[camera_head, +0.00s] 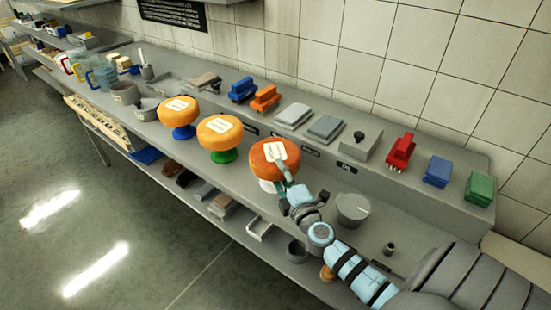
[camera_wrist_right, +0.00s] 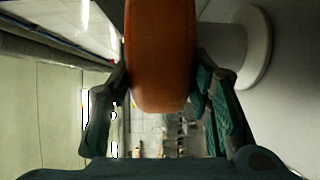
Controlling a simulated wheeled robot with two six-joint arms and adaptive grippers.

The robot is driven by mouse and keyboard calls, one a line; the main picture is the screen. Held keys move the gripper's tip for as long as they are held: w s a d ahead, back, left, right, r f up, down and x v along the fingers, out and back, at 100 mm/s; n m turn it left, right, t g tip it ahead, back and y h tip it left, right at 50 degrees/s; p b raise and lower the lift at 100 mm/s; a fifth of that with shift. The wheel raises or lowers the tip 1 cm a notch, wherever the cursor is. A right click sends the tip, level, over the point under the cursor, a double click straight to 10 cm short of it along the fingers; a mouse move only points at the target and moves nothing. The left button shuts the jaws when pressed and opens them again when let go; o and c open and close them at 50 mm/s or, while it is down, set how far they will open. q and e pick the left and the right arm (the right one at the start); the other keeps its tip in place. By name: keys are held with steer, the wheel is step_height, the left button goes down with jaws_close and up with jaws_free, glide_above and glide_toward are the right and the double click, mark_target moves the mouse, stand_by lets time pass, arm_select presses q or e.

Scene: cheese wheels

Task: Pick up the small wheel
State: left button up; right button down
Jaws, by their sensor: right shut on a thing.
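Three orange cheese wheels with white labels stand in a row on the grey counter. One wheel (camera_head: 180,109) is on a blue stand (camera_head: 184,132), and one (camera_head: 220,131) is on a green stand (camera_head: 223,156). The third, darker wheel (camera_head: 268,155) is at a white stand (camera_head: 267,186). My right gripper (camera_head: 286,186) is shut on this third wheel. In the right wrist view the wheel (camera_wrist_right: 160,55) sits between the two fingers, with the white stand (camera_wrist_right: 258,45) beside it. I cannot tell whether the wheel touches the stand. My left gripper is not in view.
The raised back ledge holds blue, orange, grey, red and green blocks. Pitchers (camera_head: 103,74) and bowls (camera_head: 126,93) stand at the far left. A lower shelf runs below.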

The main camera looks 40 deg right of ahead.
steer(key=shift+w+r, duration=0.1)
steer(key=shift+r, duration=0.05)
steer(key=shift+r+p, duration=0.25)
steer(key=shift+p, duration=0.05)
step_height(320, 180, up, 11)
steer(key=p, duration=0.8)
step_height(320, 180, up, 11)
steer(key=shift+r, duration=0.2)
